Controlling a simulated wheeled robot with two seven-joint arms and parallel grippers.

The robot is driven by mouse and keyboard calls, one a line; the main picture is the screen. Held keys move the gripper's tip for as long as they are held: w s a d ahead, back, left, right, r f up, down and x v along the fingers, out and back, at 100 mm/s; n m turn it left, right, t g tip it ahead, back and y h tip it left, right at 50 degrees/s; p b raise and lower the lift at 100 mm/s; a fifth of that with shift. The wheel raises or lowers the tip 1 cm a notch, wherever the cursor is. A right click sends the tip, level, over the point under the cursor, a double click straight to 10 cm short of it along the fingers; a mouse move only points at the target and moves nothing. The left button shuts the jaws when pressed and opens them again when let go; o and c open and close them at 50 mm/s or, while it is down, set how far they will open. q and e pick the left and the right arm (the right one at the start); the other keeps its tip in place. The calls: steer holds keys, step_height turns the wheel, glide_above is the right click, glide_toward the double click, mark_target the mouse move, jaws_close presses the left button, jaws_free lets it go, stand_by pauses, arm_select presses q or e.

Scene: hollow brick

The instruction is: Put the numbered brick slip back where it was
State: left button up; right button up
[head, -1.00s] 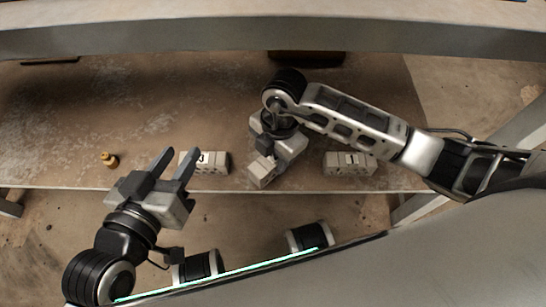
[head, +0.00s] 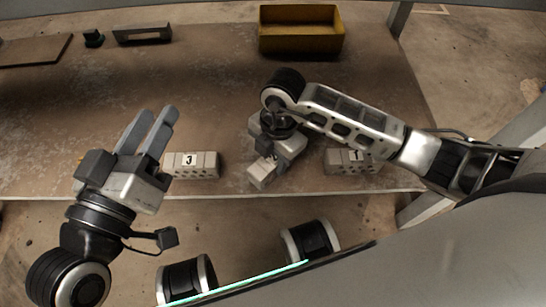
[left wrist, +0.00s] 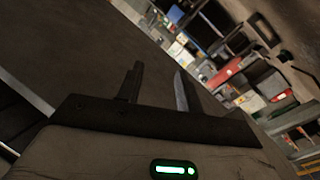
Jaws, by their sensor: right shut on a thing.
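My right gripper (head: 268,156) is over the front middle of the table, shut on a pale grey block (head: 261,174). No number shows on the block's visible faces, and I cannot tell if its underside touches the table. A pale hollow brick (head: 204,164) with a white numbered patch, which looks like a 3, sits to its left. Another pale hollow brick (head: 345,165) with a numbered patch sits to its right, partly behind my right forearm. My left gripper (head: 160,112) is open and empty, left of the left brick; its spread fingers also show in the left wrist view (left wrist: 160,78).
A yellow open bin (head: 301,43) stands at the back of the table. A dark frame-like object (head: 142,35), a small black object (head: 93,38) and a flat brown board (head: 32,50) are at the back left. The table's middle is clear.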

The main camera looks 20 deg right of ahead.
mark_target(273, 157)
steer(key=shift+f, duration=0.15)
arm_select(q)
steer(key=shift+r, duration=0.1)
arm_select(e)
steer(key=o, duration=1.1)
steer(key=shift+o, duration=0.2)
steer(key=r+p, duration=0.1)
steer(key=r, duration=0.1)
steer(key=r+p, duration=0.1)
steer(key=r, duration=0.1)
steer(key=shift+w+d+r, duration=0.2)
steer(key=shift+r, duration=0.05)
steer(key=r, duration=0.2)
steer(key=r+p, duration=0.1)
steer(key=r, duration=0.1)
steer(key=r+p, duration=0.1)
steer(key=r, duration=0.1)
steer(key=shift+w+d+r, duration=0.15)
steer(key=shift+d, duration=0.2)
arm_select(q)
steer(key=shift+s+a+f+g+y+p, duration=0.2)
steer(key=shift+f+g+y, duration=0.25)
steer(key=shift+f, duration=0.3)
steer(key=shift+s+a+f+g+y+p, duration=0.1)
steer(key=shift+s+f+g+y+p, duration=0.2)
steer(key=shift+f+g, duration=0.35)
arm_select(e)
steer(key=shift+d+r, duration=0.1)
steer(key=shift+r, duration=0.65)
